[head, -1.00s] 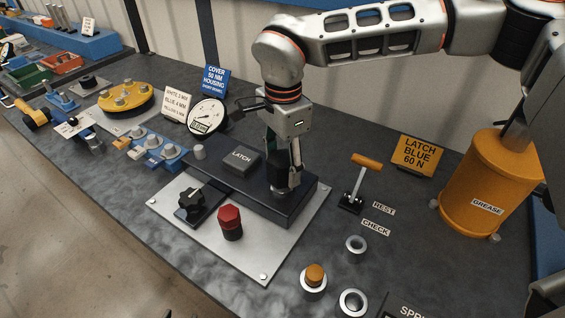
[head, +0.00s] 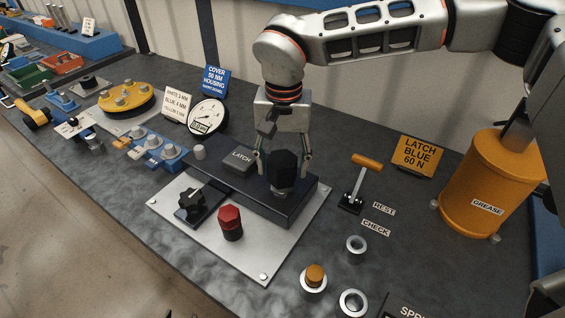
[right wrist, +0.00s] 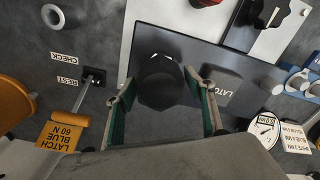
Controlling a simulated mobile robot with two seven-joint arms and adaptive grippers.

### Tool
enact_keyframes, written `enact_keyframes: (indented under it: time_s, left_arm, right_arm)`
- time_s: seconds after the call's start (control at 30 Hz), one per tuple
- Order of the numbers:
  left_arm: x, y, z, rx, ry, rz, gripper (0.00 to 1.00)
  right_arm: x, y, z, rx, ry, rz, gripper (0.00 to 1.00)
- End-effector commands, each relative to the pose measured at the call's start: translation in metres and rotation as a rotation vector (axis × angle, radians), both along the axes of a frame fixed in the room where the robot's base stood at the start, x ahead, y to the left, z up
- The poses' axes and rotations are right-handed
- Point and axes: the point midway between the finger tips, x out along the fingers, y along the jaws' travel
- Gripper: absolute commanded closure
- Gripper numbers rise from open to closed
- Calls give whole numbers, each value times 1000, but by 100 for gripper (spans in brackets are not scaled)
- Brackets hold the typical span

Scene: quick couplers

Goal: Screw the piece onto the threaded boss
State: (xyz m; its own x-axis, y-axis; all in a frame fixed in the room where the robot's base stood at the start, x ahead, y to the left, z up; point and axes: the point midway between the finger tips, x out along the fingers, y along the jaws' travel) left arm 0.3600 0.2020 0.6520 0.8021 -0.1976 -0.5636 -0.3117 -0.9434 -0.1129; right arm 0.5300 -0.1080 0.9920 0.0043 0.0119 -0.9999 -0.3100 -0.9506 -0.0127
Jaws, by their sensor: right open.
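The piece, a black faceted cap (head: 284,168), stands upright over a metallic threaded boss (head: 280,190) at the right end of the dark block (head: 232,185). The cap also shows in the right wrist view (right wrist: 160,82), seen from above. I cannot tell how far it sits on the thread. My right gripper (head: 284,172) points down over the cap, with one finger on each side. Its jaws are open around the cap, and the fingers also show in the right wrist view (right wrist: 160,88). My left gripper is out of view.
The block, with its LATCH box (head: 240,159), lies on a light plate (head: 268,250) with a black knob (head: 191,200) and a red-topped post (head: 231,222). An orange-handled lever (head: 360,180) stands to the right, before the yellow grease drum (head: 485,185). A dial gauge (head: 206,116) stands behind.

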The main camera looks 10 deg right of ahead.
Motion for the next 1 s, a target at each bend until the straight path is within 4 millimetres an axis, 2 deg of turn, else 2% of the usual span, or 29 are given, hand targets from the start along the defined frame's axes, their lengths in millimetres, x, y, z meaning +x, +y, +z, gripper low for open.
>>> enact_keyframes:
  time_s: [0.2, 0.47, 0.57, 0.87, 1.0]
  left_arm:
    - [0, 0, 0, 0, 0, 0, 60]
    - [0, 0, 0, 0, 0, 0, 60]
    - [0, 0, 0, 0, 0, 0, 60]
    - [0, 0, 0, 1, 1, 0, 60]
    - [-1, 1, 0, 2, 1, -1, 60]
  right_arm:
    - [0, 0, 0, 0, -1, 153, 46]
    - [0, 0, -3, 1, 0, 155, 46]
    - [0, 0, -3, 0, 0, 154, 27]
    - [0, 0, -3, 0, 0, 153, 27]
    - [1, 0, 3, -1, -2, 153, 27]
